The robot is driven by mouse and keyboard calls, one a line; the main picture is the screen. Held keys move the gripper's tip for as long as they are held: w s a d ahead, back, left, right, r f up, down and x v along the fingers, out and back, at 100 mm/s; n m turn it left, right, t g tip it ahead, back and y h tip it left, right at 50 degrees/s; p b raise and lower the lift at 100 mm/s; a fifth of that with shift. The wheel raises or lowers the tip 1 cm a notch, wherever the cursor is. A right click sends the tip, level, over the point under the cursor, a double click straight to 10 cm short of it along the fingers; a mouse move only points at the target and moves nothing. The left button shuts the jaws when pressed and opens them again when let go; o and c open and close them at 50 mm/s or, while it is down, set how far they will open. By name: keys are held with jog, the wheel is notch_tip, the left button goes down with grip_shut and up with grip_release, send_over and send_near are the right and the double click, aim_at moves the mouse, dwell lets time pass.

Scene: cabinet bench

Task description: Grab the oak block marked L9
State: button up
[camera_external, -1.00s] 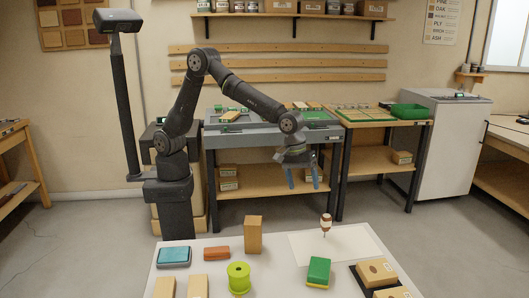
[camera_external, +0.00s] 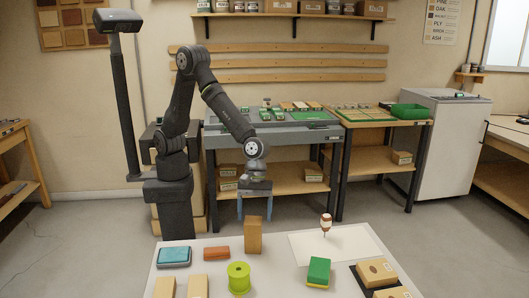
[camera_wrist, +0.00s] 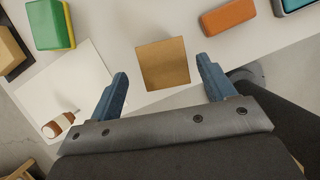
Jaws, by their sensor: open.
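An upright wooden block (camera_external: 254,235) stands near the back edge of the white table; no marking on it is readable. In the wrist view its top (camera_wrist: 163,63) lies between and just ahead of my blue fingers. My gripper (camera_external: 254,208) is open and empty, pointing down above and behind this block. Two more wooden blocks (camera_external: 165,287) (camera_external: 196,286) lie at the front left, cut by the frame edge. Two labelled wooden blocks (camera_external: 376,272) (camera_external: 391,293) sit at the right on a black tray. Their labels are too small to read, so I cannot tell which is L9.
A teal-topped box (camera_external: 174,256), an orange-brown block (camera_external: 216,253) and a lime spool (camera_external: 239,278) stand left of centre. A green-and-yellow sponge (camera_external: 319,271) is right of centre.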

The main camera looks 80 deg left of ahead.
aim_at(253, 247)
jog(key=shift+a+x, duration=0.15)
jog(key=shift+x, duration=1.55)
jog(key=shift+a+x, duration=0.15)
jog(key=shift+x, duration=1.55)
jog(key=shift+s, duration=0.15)
jog(key=c, duration=1.2)
